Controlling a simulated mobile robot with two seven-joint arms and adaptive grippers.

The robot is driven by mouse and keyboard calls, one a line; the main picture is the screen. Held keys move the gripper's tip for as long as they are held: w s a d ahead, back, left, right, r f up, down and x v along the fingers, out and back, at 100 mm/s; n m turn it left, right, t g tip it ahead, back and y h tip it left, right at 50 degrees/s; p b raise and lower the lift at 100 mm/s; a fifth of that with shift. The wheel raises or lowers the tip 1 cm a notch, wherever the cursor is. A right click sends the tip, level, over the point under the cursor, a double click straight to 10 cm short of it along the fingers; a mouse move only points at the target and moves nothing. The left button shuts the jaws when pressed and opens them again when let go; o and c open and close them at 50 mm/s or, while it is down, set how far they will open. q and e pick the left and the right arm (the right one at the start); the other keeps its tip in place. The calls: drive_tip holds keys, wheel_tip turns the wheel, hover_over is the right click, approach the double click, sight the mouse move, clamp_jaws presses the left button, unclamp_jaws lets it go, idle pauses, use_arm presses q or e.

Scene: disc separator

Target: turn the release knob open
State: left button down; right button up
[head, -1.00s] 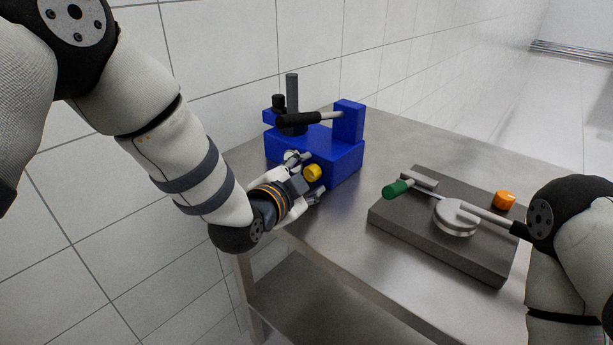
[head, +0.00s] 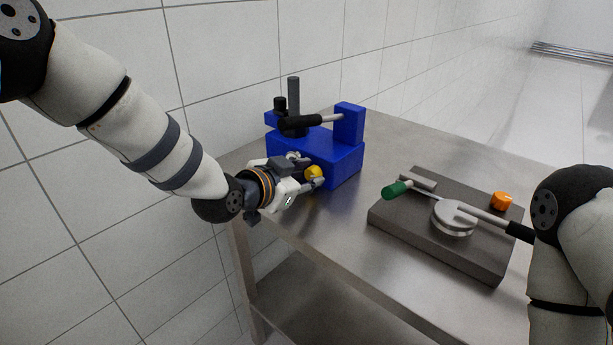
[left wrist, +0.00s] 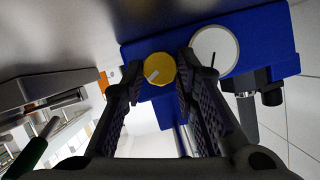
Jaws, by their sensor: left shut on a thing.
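The blue device (head: 345,165) stands on the table with a round yellow knob (head: 313,173) on its front. In the left wrist view the yellow knob (left wrist: 160,69) carries a pale pointer mark running obliquely. My left gripper (head: 306,170) is at the front of the device with one finger on each side of this knob, shut on it. The left wrist view shows the fingertips (left wrist: 161,76) flanking the knob. A white round dial (left wrist: 214,52) sits beside the knob. My right gripper is out of view; only part of my right arm shows.
A black-gripped lever (head: 305,122) and a dark post (head: 294,95) top the device. To the right, a dark grey base plate (head: 400,222) carries a green-handled lever (head: 397,190), a metal disc (head: 453,217) and an orange knob (head: 501,201). Bare table lies between them.

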use_arm(q)
drive_tip(key=c, duration=1.3)
unclamp_jaws()
drive_tip(key=v, duration=0.7)
drive_tip(key=shift+s+a+r, duration=0.1)
drive_tip(key=shift+s+a, duration=0.1)
drive_tip(key=shift+s, duration=0.2)
